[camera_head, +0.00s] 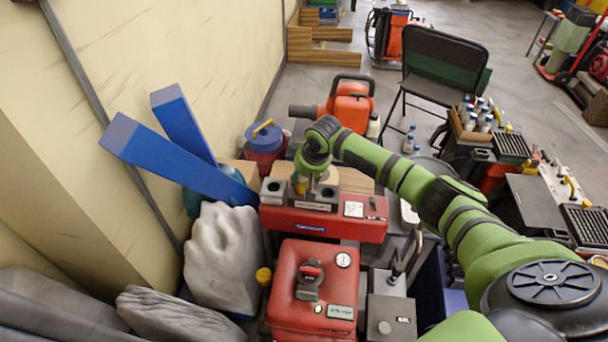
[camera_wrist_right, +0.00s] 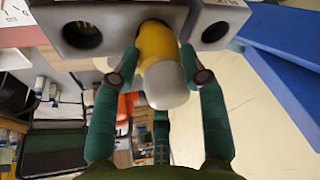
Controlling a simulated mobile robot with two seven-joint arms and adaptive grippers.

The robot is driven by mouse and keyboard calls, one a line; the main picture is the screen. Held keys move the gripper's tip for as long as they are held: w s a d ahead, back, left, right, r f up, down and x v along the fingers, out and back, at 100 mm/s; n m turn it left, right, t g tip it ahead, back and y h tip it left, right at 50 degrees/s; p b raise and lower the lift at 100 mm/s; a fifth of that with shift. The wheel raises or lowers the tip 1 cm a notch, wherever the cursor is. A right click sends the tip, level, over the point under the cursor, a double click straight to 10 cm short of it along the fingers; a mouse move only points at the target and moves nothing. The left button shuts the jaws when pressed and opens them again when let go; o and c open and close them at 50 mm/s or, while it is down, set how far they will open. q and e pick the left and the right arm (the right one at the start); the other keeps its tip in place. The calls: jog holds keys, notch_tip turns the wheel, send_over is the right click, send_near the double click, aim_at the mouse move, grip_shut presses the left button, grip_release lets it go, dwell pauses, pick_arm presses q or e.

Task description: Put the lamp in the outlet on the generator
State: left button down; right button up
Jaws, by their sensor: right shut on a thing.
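The red generator (camera_head: 290,222) stands in the middle of the head view. A grey outlet block (camera_head: 314,206) with round sockets sits on its top. My right gripper (camera_head: 312,180) is over this block, pointing down, and is shut on the lamp. In the wrist view the lamp (camera_wrist_right: 165,85) has a pale rounded end and a yellow body between the fingers of the right gripper (camera_wrist_right: 160,68). Its yellow end meets the outlet block (camera_wrist_right: 108,14) between two open round holes. How deep it sits is hidden. My left gripper is out of view.
A red fuel tank (camera_head: 313,265) with a cap and gauge is in front of the generator. Blue beams (camera_head: 180,160) lean at its left, by a grey sack (camera_head: 222,255). Open floor lies at the back right.

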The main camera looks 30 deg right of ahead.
jog(key=shift+f, duration=0.55)
jog(key=o, duration=1.2)
jog(key=shift+o, duration=0.2)
